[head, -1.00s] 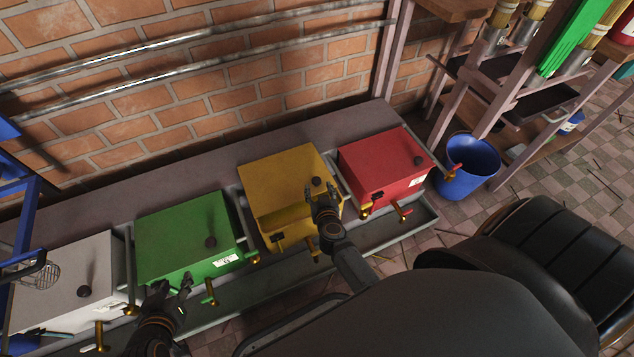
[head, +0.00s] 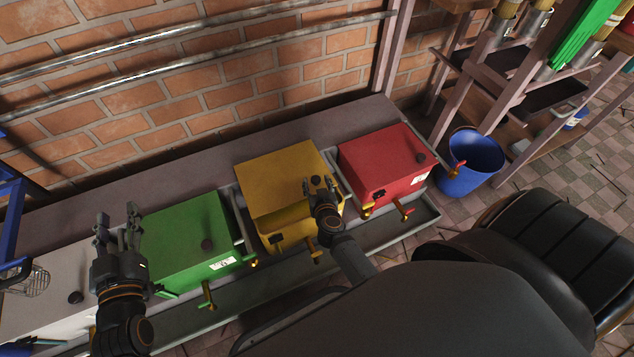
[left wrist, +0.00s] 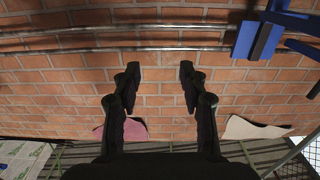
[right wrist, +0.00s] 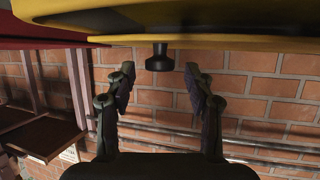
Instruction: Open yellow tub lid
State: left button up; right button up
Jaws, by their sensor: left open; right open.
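The yellow tub (head: 282,170) stands between the green and red tubs on a long bench. A dark knob (right wrist: 158,58) sticks out of its lid (right wrist: 230,22), which fills the top of the right wrist view. My right gripper (right wrist: 159,80) is open, with the knob just beyond and between its fingertips; I see no grip on it. In the head view my right gripper (head: 319,188) covers part of the tub's front right corner. Whether the lid is fully down is hard to tell. My left gripper (head: 118,225) is open and empty beside the green tub's left edge.
The green tub (head: 180,235) and white tub (head: 50,290) stand to the left, the red tub (head: 385,160) to the right. Brass taps stick out in front. A brick wall with metal pipes is behind. A blue bucket (head: 470,165) stands at the bench's right end.

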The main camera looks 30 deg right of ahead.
aim_at(307, 171)
grip_shut()
dwell(0.3)
jog(key=w+p, duration=0.1)
jog(key=w, duration=0.2)
jog(key=shift+w+p, duration=0.25)
jog(key=shift+p, duration=0.05)
jog(key=w, duration=0.2)
jog(key=w+p, duration=0.1)
jog(key=w, duration=0.2)
jog(key=shift+d+f, duration=0.1)
jog(key=shift+d, duration=0.1)
pick_arm(q)
jog(key=s+f+g, duration=0.5)
jog(key=s+f, duration=0.1)
jog(key=f, duration=0.4)
jog(key=s+d+f+g, duration=0.1)
jog(key=s+f+g, duration=0.4)
jog(key=f, duration=0.5)
jog(key=shift+s+g, duration=0.4)
jog(key=shift+s, duration=0.7)
pick_arm(e)
jog(key=shift+s, duration=0.1)
pick_arm(q)
jog(key=shift+d, duration=0.1)
pick_arm(e)
grip_release()
